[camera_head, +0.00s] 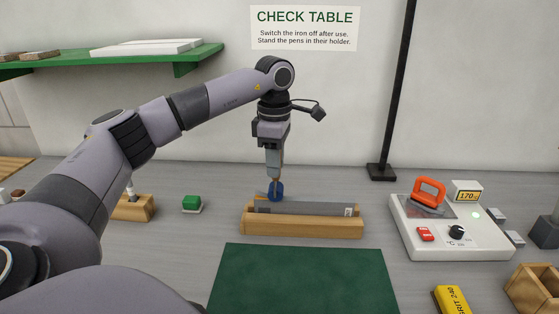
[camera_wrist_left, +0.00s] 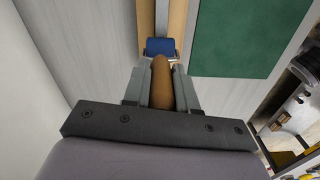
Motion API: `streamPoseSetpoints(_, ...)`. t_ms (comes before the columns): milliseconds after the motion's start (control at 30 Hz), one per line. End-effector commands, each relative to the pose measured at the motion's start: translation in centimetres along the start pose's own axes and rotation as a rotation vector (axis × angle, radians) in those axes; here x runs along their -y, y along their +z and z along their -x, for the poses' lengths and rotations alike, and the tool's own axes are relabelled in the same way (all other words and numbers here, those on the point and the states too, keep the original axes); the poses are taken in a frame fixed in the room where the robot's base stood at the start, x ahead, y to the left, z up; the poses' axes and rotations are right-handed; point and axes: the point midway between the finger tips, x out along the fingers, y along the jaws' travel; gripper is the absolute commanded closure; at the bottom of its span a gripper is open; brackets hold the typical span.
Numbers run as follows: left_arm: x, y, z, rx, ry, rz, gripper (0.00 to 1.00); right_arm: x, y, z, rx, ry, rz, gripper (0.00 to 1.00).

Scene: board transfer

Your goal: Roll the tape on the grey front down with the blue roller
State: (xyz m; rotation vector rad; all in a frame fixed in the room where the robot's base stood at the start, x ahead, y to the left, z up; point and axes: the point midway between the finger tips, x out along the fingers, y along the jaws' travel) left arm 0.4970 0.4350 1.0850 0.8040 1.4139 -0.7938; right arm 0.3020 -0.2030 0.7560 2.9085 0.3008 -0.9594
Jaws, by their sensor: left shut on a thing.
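The blue roller (camera_head: 276,190) is held by my left gripper (camera_head: 274,172), which is shut on its brown handle and points straight down. In the left wrist view the handle (camera_wrist_left: 162,85) sits between the two fingers, with the blue roller head (camera_wrist_left: 160,47) beyond them. The grey front (camera_head: 315,209) stands in a wooden holder (camera_head: 300,228). The roller head is at the left part of the grey front, apparently touching it; exact contact is hard to tell. An orange strip (camera_head: 262,197) shows beside the roller. The tape itself is not clear. My right gripper is not in view.
A green mat (camera_head: 303,280) lies in front of the holder. A white iron station (camera_head: 450,230) with an orange iron (camera_head: 429,191) stands to the right. A black pole (camera_head: 393,90) rises behind.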

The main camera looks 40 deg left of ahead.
Motion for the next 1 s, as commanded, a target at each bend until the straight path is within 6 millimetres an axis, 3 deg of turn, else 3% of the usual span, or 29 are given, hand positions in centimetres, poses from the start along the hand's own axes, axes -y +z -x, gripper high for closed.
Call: streamPoseSetpoints(1000, 0.5, -3.3, -0.1, -0.002, -0.001, 0.001, 1.0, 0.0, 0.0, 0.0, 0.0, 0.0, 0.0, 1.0)
